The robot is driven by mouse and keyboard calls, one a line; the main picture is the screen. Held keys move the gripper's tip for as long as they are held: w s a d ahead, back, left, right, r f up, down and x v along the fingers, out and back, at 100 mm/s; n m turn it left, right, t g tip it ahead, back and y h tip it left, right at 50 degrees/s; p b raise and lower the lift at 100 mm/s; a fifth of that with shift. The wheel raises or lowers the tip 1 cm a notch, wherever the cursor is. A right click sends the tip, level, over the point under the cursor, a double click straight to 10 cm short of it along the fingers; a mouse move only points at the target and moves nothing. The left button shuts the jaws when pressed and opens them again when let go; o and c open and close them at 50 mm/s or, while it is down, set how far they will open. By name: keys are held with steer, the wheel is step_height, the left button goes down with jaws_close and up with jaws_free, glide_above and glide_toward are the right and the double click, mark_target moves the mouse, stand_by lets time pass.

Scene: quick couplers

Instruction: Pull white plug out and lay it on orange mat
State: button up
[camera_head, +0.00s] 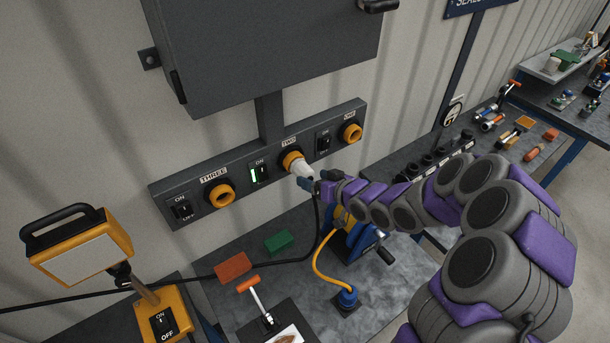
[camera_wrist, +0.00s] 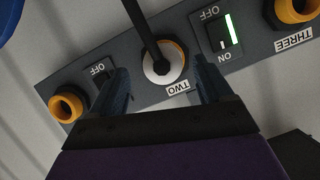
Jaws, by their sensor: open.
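The white plug (camera_head: 300,167) sits in the orange-ringed socket marked TWO on the grey wall panel. In the wrist view the plug (camera_wrist: 162,68) shows end-on, with a black cable leaving it toward the camera's top. My gripper (camera_head: 316,184) is open just in front of the plug. In the wrist view its two dark fingers (camera_wrist: 165,92) stand apart on either side of the plug, with gaps visible. A small flat orange piece (camera_head: 524,123) lies on the far right bench; I cannot tell if it is the orange mat.
The switch beside socket TWO (camera_head: 259,173) glows green. Sockets THREE (camera_head: 220,196) and ONE (camera_head: 351,132) are empty. A work lamp (camera_head: 80,245) stands at left.

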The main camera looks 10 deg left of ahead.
mark_target(310, 177)
steer(key=x, duration=0.3)
steer(key=shift+w+a+f, duration=0.1)
steer(key=shift+w+a, duration=0.05)
steer(key=shift+a, duration=0.1)
steer(key=shift+w+a+f, duration=0.15)
steer(key=shift+a, duration=0.25)
steer(key=shift+w+a+f, duration=0.15)
steer(key=shift+a, duration=0.25)
steer(key=shift+d, duration=0.2)
steer(key=shift+d+r, duration=0.1)
steer(key=shift+d, duration=0.05)
steer(key=shift+c, duration=1.4)
steer(key=c, duration=0.9)
